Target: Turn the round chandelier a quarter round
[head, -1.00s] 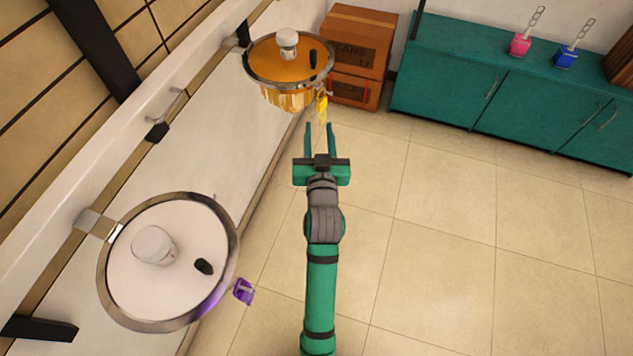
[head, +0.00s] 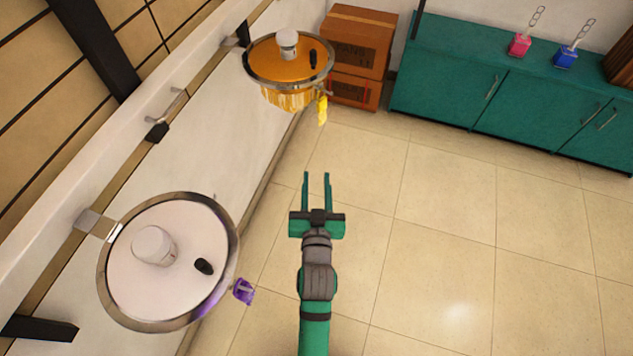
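Two round fixtures with metal rims hang beside the white wall panel. The far one is an amber round chandelier (head: 270,68) with a fringe of hanging pieces below its rim. A yellow tag (head: 322,110) hangs at its right side. The near one is a larger white round fixture (head: 160,285) with a purple tag (head: 243,291) at its right edge. My gripper (head: 316,178) is open and empty, pointing up the picture. It is below the yellow tag in the picture, apart from both fixtures.
Cardboard boxes (head: 358,45) stand behind the amber chandelier. A teal cabinet (head: 520,95) runs along the back right, with a pink holder (head: 519,45) and a blue holder (head: 566,58) on top. The tiled floor (head: 450,230) to the right is clear.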

